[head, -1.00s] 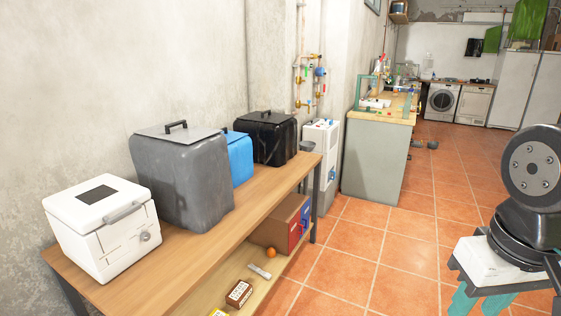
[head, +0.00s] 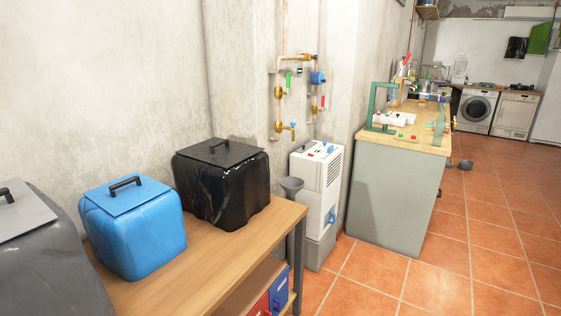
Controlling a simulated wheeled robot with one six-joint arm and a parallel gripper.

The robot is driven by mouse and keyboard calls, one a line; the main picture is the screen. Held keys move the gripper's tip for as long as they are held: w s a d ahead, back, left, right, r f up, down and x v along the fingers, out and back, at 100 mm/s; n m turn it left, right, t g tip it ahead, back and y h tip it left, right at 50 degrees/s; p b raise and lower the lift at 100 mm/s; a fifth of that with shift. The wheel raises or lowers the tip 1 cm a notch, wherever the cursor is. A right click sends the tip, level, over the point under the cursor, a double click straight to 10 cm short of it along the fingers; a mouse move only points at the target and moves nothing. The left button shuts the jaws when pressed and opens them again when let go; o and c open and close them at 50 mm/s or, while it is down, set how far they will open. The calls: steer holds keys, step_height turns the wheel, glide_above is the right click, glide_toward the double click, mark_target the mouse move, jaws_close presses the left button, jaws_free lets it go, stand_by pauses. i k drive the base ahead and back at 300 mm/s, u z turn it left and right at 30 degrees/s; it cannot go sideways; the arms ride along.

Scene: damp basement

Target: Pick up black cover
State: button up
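A black bin (head: 222,192) with glossy, wrinkled sides stands at the far end of a wooden shelf table in the head view. Its flat black cover (head: 237,155) lies on top and has a small dark handle (head: 219,144). The cover looks seated on the bin. My gripper is not in view.
A blue bin (head: 135,232) with a blue lid and a grey bin (head: 45,265) stand left of the black bin on the wooden table (head: 205,268). A white machine (head: 318,178) stands beyond the table's end. Tiled floor (head: 385,275) is open at the right.

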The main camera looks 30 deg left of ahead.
mark_target(223, 183)
steer(key=z, duration=0.05)
steer(key=i, duration=1.85)
steer(key=u, duration=0.6)
steer(key=i, duration=0.85)
steer(key=u, duration=1.65)
steer(key=i, duration=0.95)
steer(key=u, duration=0.8)
